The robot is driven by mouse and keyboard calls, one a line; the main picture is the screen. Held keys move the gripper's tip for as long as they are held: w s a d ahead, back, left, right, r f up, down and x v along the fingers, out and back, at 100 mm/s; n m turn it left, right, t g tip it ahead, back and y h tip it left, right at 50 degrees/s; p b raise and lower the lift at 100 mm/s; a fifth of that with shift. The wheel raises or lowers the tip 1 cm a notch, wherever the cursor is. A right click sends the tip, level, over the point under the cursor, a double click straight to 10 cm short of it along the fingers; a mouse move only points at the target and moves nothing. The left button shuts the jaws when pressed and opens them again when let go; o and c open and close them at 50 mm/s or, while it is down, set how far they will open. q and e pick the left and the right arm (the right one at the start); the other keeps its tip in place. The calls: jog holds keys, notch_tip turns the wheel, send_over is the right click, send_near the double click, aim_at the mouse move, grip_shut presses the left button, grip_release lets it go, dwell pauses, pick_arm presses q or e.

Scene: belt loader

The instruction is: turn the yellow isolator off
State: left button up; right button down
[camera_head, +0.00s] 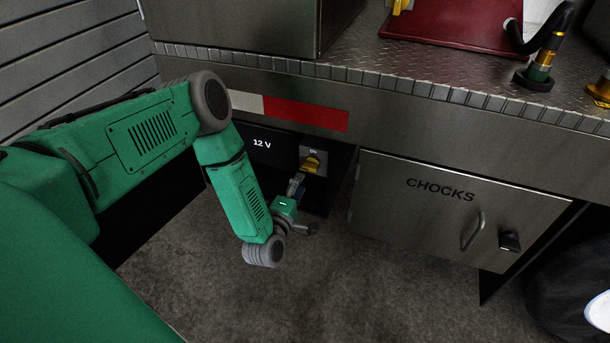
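The yellow isolator (311,164) is a rotary knob on a small grey plate, with a short label above it that seems to read "ON". It sits in the dark recess under the deck edge, right of the "12 V" label. My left gripper (297,182) is just below and slightly left of the knob, its fingers pointing up towards it. The fingers are small and dark here, so I cannot tell whether they are open or shut, or whether they touch the knob. My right gripper is not in view.
The "12 V" panel (262,143) is left of the isolator. The metal "CHOCKS" door (400,205), with a handle and latch, is close on the right. The deck (425,70) overhangs above, carrying a red board (450,30) and a hose fitting. Open concrete floor lies below.

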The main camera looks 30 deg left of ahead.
pick_arm(q)
jog(key=v, duration=0.6)
jog(key=shift+f, duration=0.1)
jog(key=shift+d, duration=0.1)
jog(key=s+d+m+g+h+p, duration=0.55)
jog(key=s+d+m+g, duration=0.55)
jog(key=m, duration=0.3)
jog(key=s+a+r+m+g+p, duration=0.1)
jog(key=s+a+r+m+g, duration=0.1)
jog(key=s, duration=0.6)
jog(key=s+a+r+m+g+y+p, duration=0.1)
jog(key=s+a+m+g, duration=0.1)
jog(key=s+m+g, duration=0.2)
jog(key=s+m, duration=0.1)
jog(key=s, duration=0.2)
jog(key=shift+s+a+r, duration=0.3)
jog(key=shift+s+r, duration=0.05)
jog(key=shift+s, duration=0.05)
jog(key=shift+y, duration=0.25)
